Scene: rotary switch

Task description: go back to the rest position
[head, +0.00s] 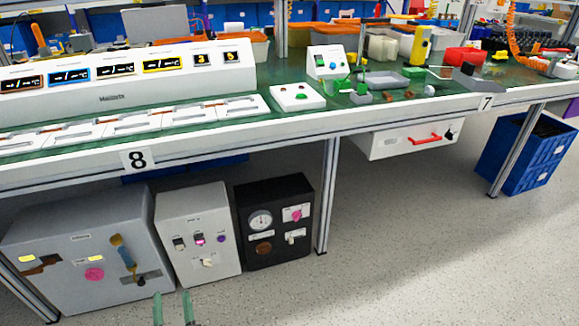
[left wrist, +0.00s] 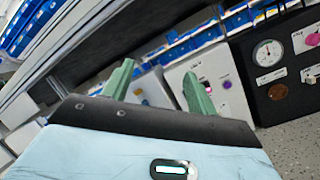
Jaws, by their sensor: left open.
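My left gripper (head: 173,308) shows at the bottom of the head view as two green fingers standing apart, with nothing between them. It stands in front of the cabinets below the table edge. In the left wrist view the open green fingers (left wrist: 160,92) point toward the white cabinet (left wrist: 200,75), apart from it. In the head view this white cabinet (head: 198,262) has several small switches and knobs, one lit pink. The black cabinet (head: 270,262) beside it carries a gauge and knobs. My right gripper is in neither view.
A grey cabinet (head: 60,285) stands left of the white one. The workbench (head: 360,112) runs above, with a display panel (head: 110,92) and several small items. A white drawer box (head: 390,146) hangs under it. A blue crate (head: 520,160) stands at right. The floor (head: 420,250) at right is clear.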

